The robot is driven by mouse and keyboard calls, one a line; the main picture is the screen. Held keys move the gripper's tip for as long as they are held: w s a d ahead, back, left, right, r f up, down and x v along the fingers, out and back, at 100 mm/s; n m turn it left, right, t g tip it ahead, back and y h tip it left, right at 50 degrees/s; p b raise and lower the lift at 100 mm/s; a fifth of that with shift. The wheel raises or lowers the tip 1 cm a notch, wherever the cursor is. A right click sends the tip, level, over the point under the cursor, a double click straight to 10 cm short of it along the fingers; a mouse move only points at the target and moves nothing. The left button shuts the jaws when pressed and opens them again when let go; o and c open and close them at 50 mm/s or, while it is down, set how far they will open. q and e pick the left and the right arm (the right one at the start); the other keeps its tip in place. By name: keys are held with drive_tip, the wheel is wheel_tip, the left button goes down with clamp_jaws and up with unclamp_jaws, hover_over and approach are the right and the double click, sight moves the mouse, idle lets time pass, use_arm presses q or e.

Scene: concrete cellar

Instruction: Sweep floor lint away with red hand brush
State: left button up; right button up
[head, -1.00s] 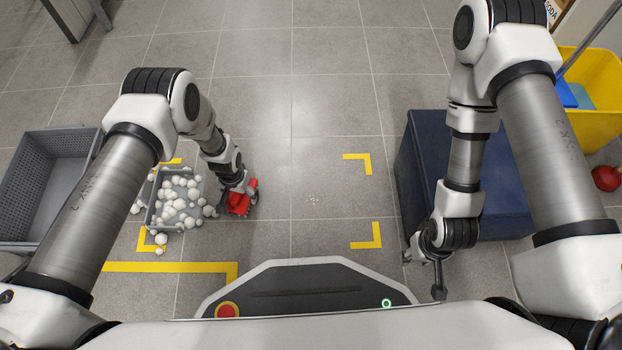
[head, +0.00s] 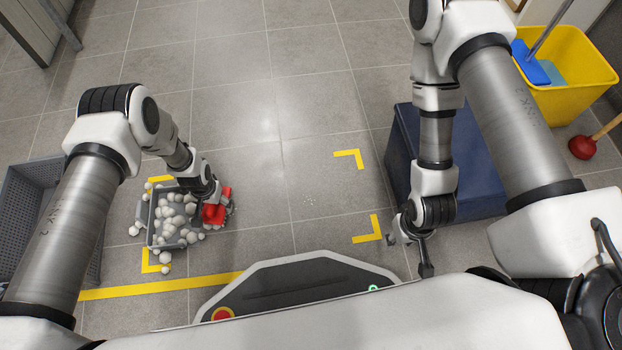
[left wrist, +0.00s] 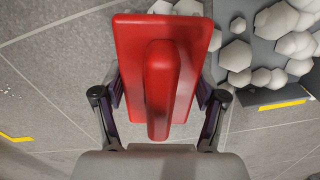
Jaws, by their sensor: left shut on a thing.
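The red hand brush (head: 217,208) is low at the floor, just right of the grey dustpan-like tray (head: 152,237). My left gripper (head: 209,196) is shut on it; the left wrist view shows the red brush (left wrist: 184,45) between both fingers. White lint lumps (head: 176,218) fill the tray, and several lie on the floor around it. They also show in the left wrist view (left wrist: 236,56), right of the brush. A faint patch of white specks (head: 308,202) lies on the open floor. My right gripper (head: 408,254) looks open and empty, near the blue box. The brush's bristles are mostly hidden.
A grey crate (head: 22,195) stands at the left, partly behind my arm. A dark blue box (head: 400,150) stands at the right. Beyond it are a yellow bucket (head: 585,85) and a red plunger (head: 582,147). Yellow tape marks the floor. The middle floor is clear.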

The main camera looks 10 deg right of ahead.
use_arm(q)
drive_tip(key=shift+r+p, duration=1.95)
drive_tip(key=shift+r, duration=0.65)
